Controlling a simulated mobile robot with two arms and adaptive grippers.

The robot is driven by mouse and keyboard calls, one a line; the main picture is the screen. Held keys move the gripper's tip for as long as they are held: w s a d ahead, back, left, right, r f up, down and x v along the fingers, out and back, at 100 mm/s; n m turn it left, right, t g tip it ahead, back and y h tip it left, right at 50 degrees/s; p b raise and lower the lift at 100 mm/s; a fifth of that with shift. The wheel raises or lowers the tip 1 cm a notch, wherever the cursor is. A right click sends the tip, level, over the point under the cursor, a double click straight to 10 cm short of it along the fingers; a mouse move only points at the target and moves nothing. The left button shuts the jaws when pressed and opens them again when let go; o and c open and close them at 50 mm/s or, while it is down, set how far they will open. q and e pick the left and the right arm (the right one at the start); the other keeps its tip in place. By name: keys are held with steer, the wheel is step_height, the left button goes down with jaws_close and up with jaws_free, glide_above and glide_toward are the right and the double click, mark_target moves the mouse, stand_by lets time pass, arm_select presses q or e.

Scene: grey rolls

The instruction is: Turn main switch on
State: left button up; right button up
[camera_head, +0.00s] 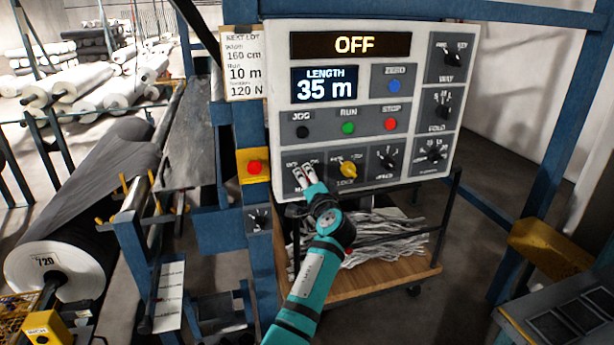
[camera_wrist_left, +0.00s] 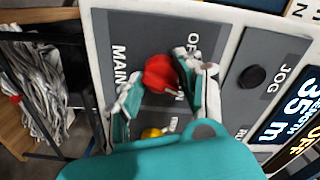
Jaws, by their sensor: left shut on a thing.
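The main switch is a red knob (camera_wrist_left: 160,72) on a dark plate lettered MAIN in the left wrist view. Part of an OFF label shows above it. My left gripper (camera_head: 304,173) is at the lower left of the control panel (camera_head: 468,35) in the head view, where it mostly hides the switch. In the left wrist view the fingers of my left gripper (camera_wrist_left: 170,82) stand on both sides of the red knob, shut on it. The panel's top display (camera_head: 355,45) reads OFF. My right gripper is not in view.
A yellow knob (camera_head: 348,170) sits just right of the gripper. The black JOG button (camera_head: 302,132), green RUN button (camera_head: 348,128) and red STOP button (camera_head: 390,124) are above. A red button on a yellow box (camera_head: 254,167) is to the left. A wooden cart shelf (camera_head: 375,279) is below.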

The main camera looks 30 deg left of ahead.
arm_select(q)
steer(key=m+p, duration=0.2)
steer(key=m, duration=0.2)
steer(key=shift+r, duration=0.15)
steer(key=shift+m, duration=0.4)
steer(key=o, duration=1.2)
steer(key=shift+c, duration=0.2)
steer(key=shift+s+d+f, duration=0.15)
steer(key=shift+d+f, duration=0.05)
steer(key=shift+d, duration=0.05)
steer(key=v, duration=1.1)
steer(key=shift+d, duration=0.2)
steer(key=shift+s, duration=0.1)
